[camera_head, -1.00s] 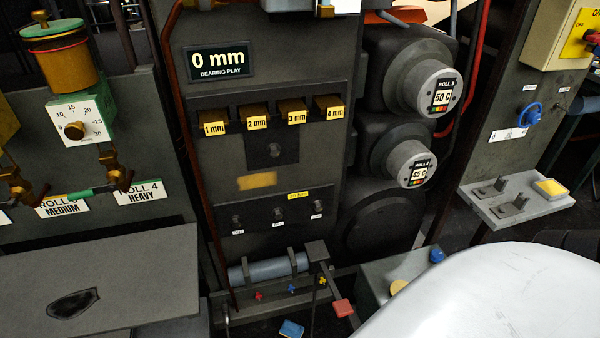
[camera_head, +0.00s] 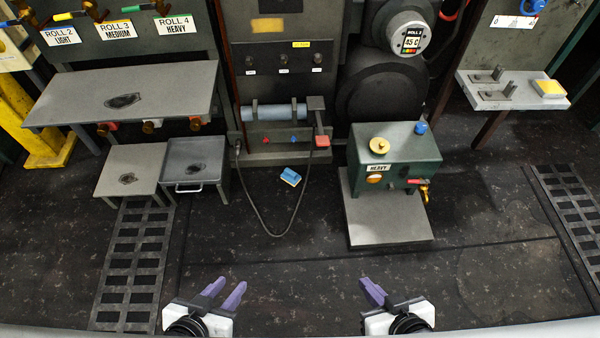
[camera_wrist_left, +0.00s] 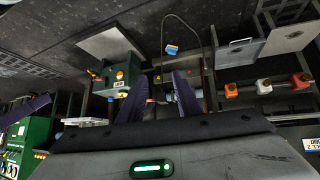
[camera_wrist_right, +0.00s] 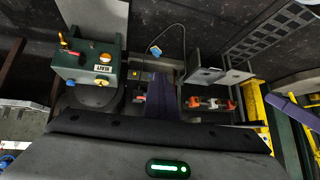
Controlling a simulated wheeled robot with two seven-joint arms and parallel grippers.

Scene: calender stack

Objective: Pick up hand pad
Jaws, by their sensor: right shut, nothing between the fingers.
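A small blue pad with a pale edge, likely the hand pad (camera_head: 290,177), lies on the dark floor in front of the middle machine. It also shows in the left wrist view (camera_wrist_left: 172,49) and the right wrist view (camera_wrist_right: 156,50). My left gripper (camera_head: 226,288) is at the bottom of the head view, its purple fingers apart and empty. My right gripper (camera_head: 372,288) is at the bottom right of centre, its purple fingers together with nothing between them. Both grippers are well apart from the pad, on the near side of it.
A green box marked HEAVY (camera_head: 400,160) stands on a grey plate (camera_head: 385,232) to the right. Two low grey tables (camera_head: 150,157) (camera_head: 212,150) stand left.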

